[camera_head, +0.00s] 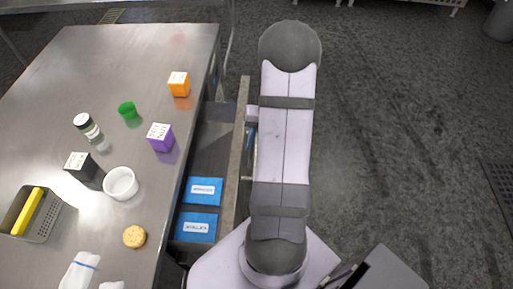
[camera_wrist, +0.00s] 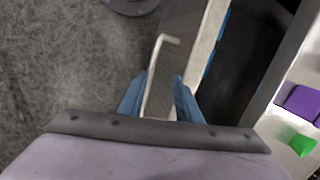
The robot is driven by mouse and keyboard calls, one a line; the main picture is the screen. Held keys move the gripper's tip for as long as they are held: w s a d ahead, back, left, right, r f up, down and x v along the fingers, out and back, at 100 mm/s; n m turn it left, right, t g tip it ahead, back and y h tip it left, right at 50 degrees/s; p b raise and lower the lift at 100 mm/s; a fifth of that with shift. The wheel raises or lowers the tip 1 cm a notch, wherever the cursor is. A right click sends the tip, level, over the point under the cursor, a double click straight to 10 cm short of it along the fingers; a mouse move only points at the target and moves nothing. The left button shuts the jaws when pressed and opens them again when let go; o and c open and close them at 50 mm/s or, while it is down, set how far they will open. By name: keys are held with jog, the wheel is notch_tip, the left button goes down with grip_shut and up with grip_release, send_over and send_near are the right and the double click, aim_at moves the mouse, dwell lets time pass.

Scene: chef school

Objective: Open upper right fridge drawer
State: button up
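A fridge drawer (camera_head: 241,165) stands pulled out from under the right edge of the steel counter. Its long front panel also shows in the wrist view (camera_wrist: 206,50), with a dark interior to its right. A thin metal bar handle (camera_wrist: 154,80) on the outer side of the panel runs between my gripper's two blue fingers (camera_wrist: 160,82). The fingers are apart, with gaps visible beside the bar, so my gripper is open around the handle. In the head view my arm hides most of the gripper and handle; only a bit of blue finger shows by the panel.
Blue packages (camera_head: 205,190) lie in the open drawer. The counter (camera_head: 150,50) holds a purple box (camera_head: 160,138), an orange box (camera_head: 179,84), a green cup (camera_head: 127,110), a white bowl (camera_head: 121,184), a jar (camera_head: 87,128) and a grey basket (camera_head: 42,222). Floor to the right is clear.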

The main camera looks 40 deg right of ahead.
jog(key=shift+m+t+h, duration=0.3)
jog(key=shift+m+h, duration=0.3)
jog(key=shift+m, duration=0.2)
jog(key=shift+w+d+f+p, duration=0.3)
jog(key=shift+w+f, duration=0.1)
jog(key=shift+f, duration=0.85)
jog(key=shift+w+d+f+p, duration=0.2)
jog(key=shift+w+d+f, duration=0.15)
jog(key=shift+f, duration=0.9)
jog(key=shift+w+d+f+p, duration=0.25)
jog(key=shift+w+f, duration=0.2)
jog(key=shift+f, duration=0.8)
grip_shut()
